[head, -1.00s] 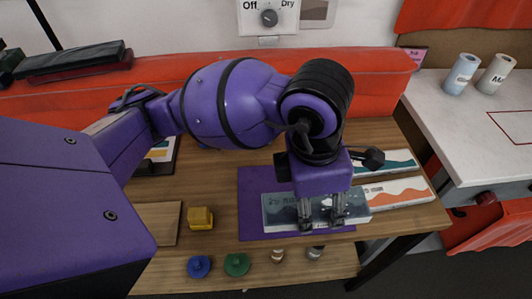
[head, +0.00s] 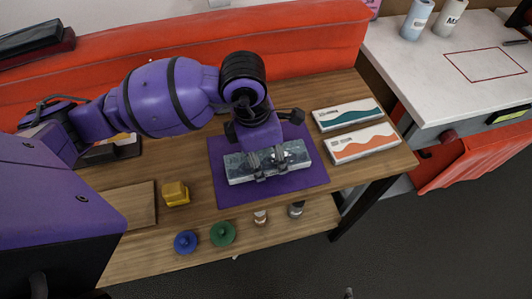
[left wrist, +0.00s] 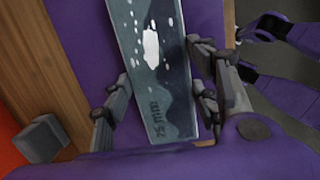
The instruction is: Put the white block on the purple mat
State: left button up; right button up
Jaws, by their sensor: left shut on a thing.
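My left gripper (head: 268,160) is shut on a long flat grey-blue block (head: 236,168) with white patches and a mountain pattern. Two mostly white boxes, one with a teal wave (head: 347,114) and one with an orange wave (head: 362,143), lie right of the mat.
A yellow block (head: 175,194) and a wooden board (head: 135,204) lie left of the mat. Blue (head: 185,242) and green (head: 222,233) knobbed pieces and two small bottles stand on the lower front shelf. A white counter (head: 480,60) is at the right.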

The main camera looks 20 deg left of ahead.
pick_arm(q)
jog(key=o, duration=0.8)
jog(key=shift+f, duration=0.15)
jog(key=shift+c, duration=0.2)
jog(key=o, duration=0.5)
jog(key=shift+c, duration=0.2)
notch_tip(320, 180, up, 12)
jog(key=s+a, duration=0.1)
jog(key=shift+a+r+p, duration=0.2)
jog(key=shift+p, duration=0.1)
